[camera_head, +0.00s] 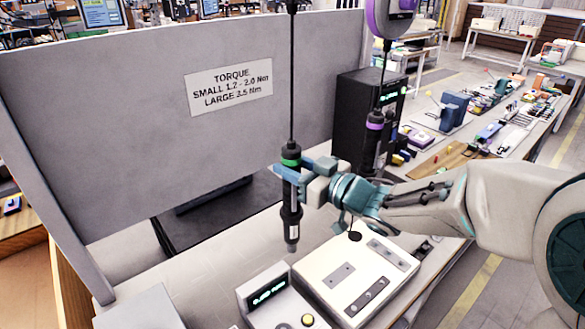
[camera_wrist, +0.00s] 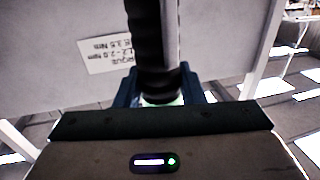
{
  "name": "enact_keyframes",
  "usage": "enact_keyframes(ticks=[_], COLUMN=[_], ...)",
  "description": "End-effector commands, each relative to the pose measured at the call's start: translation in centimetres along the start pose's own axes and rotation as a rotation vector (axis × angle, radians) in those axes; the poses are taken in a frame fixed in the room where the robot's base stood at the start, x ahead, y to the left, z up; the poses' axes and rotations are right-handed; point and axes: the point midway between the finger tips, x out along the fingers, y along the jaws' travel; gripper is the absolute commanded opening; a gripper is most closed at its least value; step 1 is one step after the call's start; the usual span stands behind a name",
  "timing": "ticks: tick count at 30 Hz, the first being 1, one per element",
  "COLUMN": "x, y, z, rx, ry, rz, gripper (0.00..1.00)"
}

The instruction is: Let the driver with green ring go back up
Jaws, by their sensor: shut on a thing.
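The driver with green ring (camera_head: 291,208) hangs upright on a black cord in the head view. Its green ring (camera_head: 290,161) shows just above my gripper (camera_head: 304,173). My gripper is shut around the driver's upper body, just below the ring. The driver's lower tip is in the air above the bench, close to a small box with a green display (camera_head: 265,293). In the wrist view the dark driver body (camera_wrist: 150,45) stands between the blue fingers (camera_wrist: 161,92), and a bit of green shows at its base.
A second driver with a purple ring (camera_head: 375,124) hangs to the right on its own cord. A black box (camera_head: 355,118) stands behind it. A grey panel with a torque sign (camera_head: 229,87) is at the back. A white fixture plate (camera_head: 352,275) lies below my arm.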

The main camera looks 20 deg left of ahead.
Motion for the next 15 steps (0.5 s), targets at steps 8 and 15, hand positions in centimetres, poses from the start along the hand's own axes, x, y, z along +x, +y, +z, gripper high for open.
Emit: enact_keyframes(ticks=[8, 15], x=[0.00, 0.00], y=[0.00, 0.00], z=[-0.11, -0.12], rx=[0.001, 0.001], ry=[-0.002, -0.001], rz=[0.000, 0.000], gripper=[0.00, 0.61])
